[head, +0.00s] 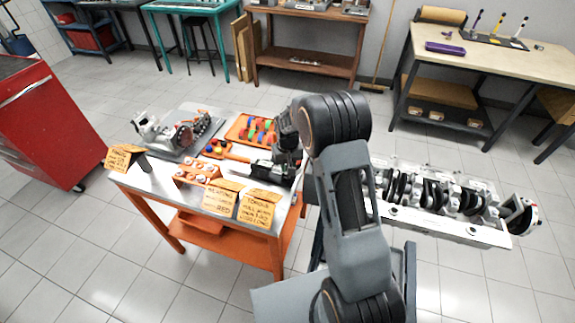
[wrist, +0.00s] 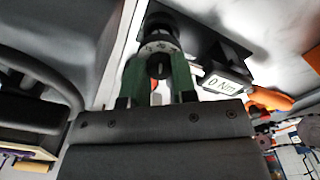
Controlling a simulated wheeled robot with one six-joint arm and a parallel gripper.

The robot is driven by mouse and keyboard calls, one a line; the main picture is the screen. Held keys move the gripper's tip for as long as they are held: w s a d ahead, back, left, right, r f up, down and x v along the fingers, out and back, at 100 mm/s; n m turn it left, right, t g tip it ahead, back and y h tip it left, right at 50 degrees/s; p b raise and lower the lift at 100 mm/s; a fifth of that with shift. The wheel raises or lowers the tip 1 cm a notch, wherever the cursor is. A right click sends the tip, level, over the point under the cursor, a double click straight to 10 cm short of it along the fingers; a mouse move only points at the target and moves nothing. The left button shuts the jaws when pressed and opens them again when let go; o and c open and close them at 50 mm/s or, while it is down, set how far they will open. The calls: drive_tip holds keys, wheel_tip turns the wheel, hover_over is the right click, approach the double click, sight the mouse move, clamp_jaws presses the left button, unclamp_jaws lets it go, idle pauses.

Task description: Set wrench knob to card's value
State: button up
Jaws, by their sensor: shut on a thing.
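The torque wrench lies on the orange-legged table (head: 168,177), with its dark body mostly hidden behind my arm in the head view. In the wrist view its dark round knob (wrist: 158,45) sits between my green fingers. My gripper (wrist: 158,72) is shut on the knob. The wrench's small display (wrist: 222,84) appears to read 0 Nm. An orange part (wrist: 268,99) shows beyond the display. An orange torque card (head: 259,208) stands at the table's front right corner; its value is too small to read for sure.
Another orange card (head: 221,198) stands beside it, and a third card (head: 124,156) is at the left corner. A grey engine part (head: 178,133) and an orange tray (head: 250,129) are at the back. An engine block with a crankshaft (head: 440,195) stands to the right.

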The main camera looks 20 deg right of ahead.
drive_tip(key=shift+c, duration=0.8)
drive_tip(key=shift+m, duration=0.3)
drive_tip(key=shift+f+m+b, duration=0.1)
drive_tip(key=shift+m+b, duration=0.75)
drive_tip(key=shift+m, duration=0.15)
drive_tip(key=m+b, duration=0.1)
drive_tip(key=m, duration=0.3)
drive_tip(key=shift+m+b, duration=0.3)
drive_tip(key=shift+b, duration=0.1)
drive_tip(key=m+b, duration=0.1)
drive_tip(key=m, duration=0.3)
drive_tip(key=shift+m, duration=0.3)
drive_tip(key=shift+m+b, duration=0.55)
drive_tip(key=shift+m, duration=1.45)
